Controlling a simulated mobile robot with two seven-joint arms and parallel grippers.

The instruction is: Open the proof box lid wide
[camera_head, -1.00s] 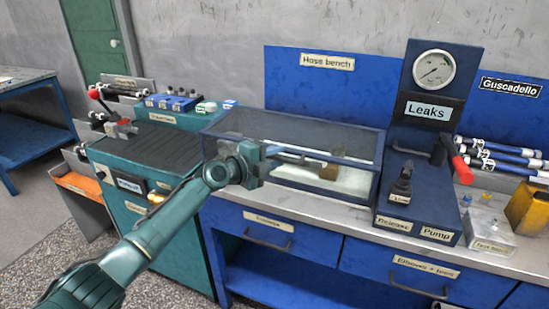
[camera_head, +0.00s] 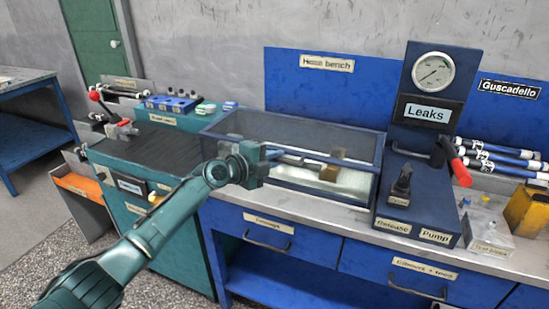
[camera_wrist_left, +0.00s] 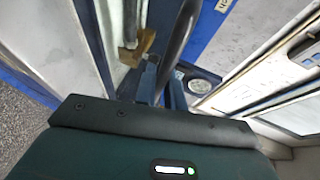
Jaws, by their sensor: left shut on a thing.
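The proof box (camera_head: 320,190) is a clear box with a dark blue frame on the blue bench. Its clear lid (camera_head: 300,130) lies flat across the top and looks closed. My left gripper (camera_head: 268,158) is at the box's front upper edge, left of its middle, and is shut on what looks like the lid's front bar. In the left wrist view a dark bar (camera_wrist_left: 180,40) runs up from between the fingers (camera_wrist_left: 160,85); the gripper body hides the exact grip. A brass-coloured block (camera_head: 332,168) shows inside the box. My right gripper is out of view.
Right of the box stands the dark blue pump unit (camera_head: 415,205) with a gauge (camera_head: 433,69) and red-handled lever (camera_head: 459,170). A green cabinet (camera_head: 150,150) with a ribbed top stands left. The blue backboard (camera_head: 330,90) rises behind. Space above the lid looks clear.

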